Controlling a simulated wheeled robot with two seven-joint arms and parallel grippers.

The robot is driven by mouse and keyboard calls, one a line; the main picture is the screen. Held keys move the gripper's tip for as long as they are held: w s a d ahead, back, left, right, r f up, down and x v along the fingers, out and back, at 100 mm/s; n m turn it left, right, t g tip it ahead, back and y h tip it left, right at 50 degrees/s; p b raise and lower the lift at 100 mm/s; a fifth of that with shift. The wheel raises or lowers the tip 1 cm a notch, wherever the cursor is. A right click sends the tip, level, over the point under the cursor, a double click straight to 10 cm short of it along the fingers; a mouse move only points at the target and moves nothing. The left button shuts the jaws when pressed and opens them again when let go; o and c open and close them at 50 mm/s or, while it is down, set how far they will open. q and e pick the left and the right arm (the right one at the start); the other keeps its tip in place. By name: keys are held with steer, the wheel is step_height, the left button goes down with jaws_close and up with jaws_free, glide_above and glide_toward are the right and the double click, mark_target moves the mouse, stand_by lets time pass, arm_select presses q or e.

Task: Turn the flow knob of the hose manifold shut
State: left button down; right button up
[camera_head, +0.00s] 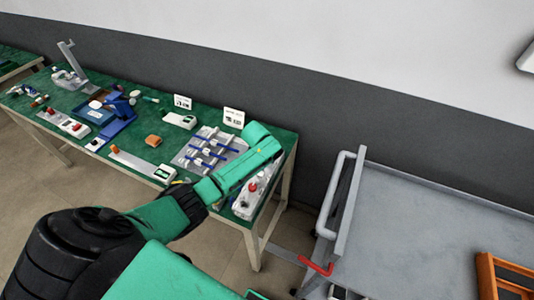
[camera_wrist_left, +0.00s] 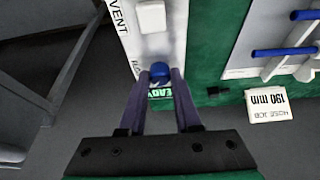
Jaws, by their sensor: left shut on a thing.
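The hose manifold (camera_head: 243,207) is a long pale box at the right end of the green table, partly covered by my left arm in the head view. A red knob (camera_head: 252,187) shows on it there. In the left wrist view its white face (camera_wrist_left: 176,42) carries the printed word VENT, a raised white block (camera_wrist_left: 152,16) and a blue knob (camera_wrist_left: 159,73). My left gripper (camera_wrist_left: 160,78) has its two fingers closed around the blue knob from either side. Its fingertips are hidden in the head view. The knob's angle cannot be told. My right gripper is not in view.
A grey tray with blue-barred clips (camera_head: 210,150) lies left of the manifold, with a small white sign (camera_wrist_left: 267,104) near it in the wrist view. A grey cart (camera_head: 430,220) stands right of the table (camera_head: 284,141). Several other items fill the table's left half.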

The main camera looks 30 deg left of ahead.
arm_select(q)
steer(key=shift+w+d+r+n+y, duration=0.1)
steer(key=shift+n+y, duration=0.05)
steer(key=shift+n, duration=0.35)
steer(key=shift+w+d+r+n+y, duration=0.1)
steer(key=shift+n+y, duration=0.05)
steer(key=shift+n, duration=0.35)
steer(key=n+y, duration=0.1)
steer(key=n, duration=0.1)
steer(key=shift+f+n, duration=0.1)
steer(key=shift+n, duration=0.2)
steer(key=n+g+y+b, duration=0.1)
steer(key=n, duration=0.2)
steer(key=shift+n, duration=0.3)
steer(key=shift+w+n+y+b, duration=0.1)
steer(key=shift+n+y+b, duration=0.2)
steer(key=shift+n, duration=0.2)
steer(key=c, duration=0.7)
jaws_free()
steer(key=shift+o, duration=0.5)
